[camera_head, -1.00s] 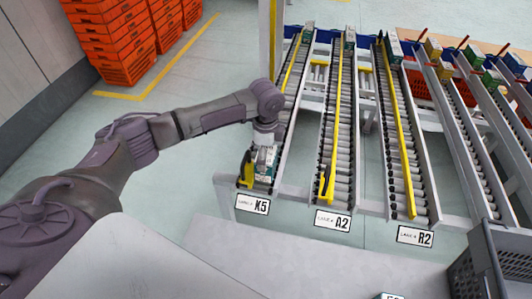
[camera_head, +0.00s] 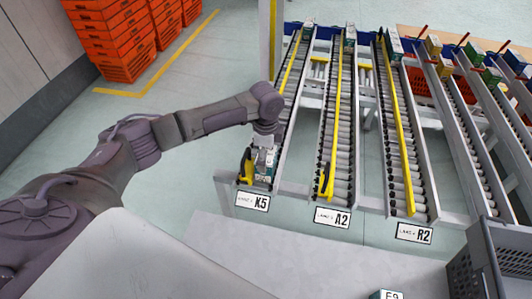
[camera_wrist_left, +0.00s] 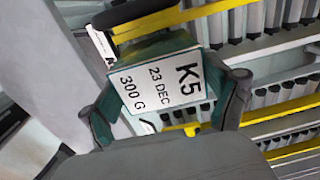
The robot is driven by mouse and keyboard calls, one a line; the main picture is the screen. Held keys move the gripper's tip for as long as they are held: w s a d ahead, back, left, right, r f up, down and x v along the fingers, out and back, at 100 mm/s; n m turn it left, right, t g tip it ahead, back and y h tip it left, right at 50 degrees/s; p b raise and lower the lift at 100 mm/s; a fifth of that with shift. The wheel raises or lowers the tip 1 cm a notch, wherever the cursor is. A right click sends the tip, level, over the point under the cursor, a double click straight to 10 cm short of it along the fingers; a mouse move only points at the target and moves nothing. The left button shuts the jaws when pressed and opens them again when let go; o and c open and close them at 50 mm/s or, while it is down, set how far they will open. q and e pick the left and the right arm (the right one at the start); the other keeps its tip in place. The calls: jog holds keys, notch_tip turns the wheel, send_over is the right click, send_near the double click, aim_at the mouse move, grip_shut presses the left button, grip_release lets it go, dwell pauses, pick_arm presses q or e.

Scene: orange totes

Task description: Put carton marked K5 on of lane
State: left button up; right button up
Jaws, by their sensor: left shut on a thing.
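My left gripper (camera_head: 264,162) is at the front end of the lane labelled K5 (camera_head: 253,201), low over its rollers. In the left wrist view the carton marked K5 (camera_wrist_left: 160,85) sits between the two fingers of this gripper, its white label reading K5, 23 DEC, 300 G. The gripper is shut on the carton. In the head view the carton is mostly hidden by the gripper; I cannot tell whether it touches the rollers. My right gripper is not in view.
Lanes A2 (camera_head: 332,217) and R2 (camera_head: 414,233) run alongside to the right, with yellow rails. Cartons stand at the lanes' far ends. A grey crate (camera_head: 486,262) and a carton marked E9 (camera_head: 386,295) are at lower right. Orange totes (camera_head: 122,42) are stacked at upper left.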

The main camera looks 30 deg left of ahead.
pick_arm(q)
jog(key=o, duration=1.1)
notch_tip(320, 180, up, 12)
dwell(0.5)
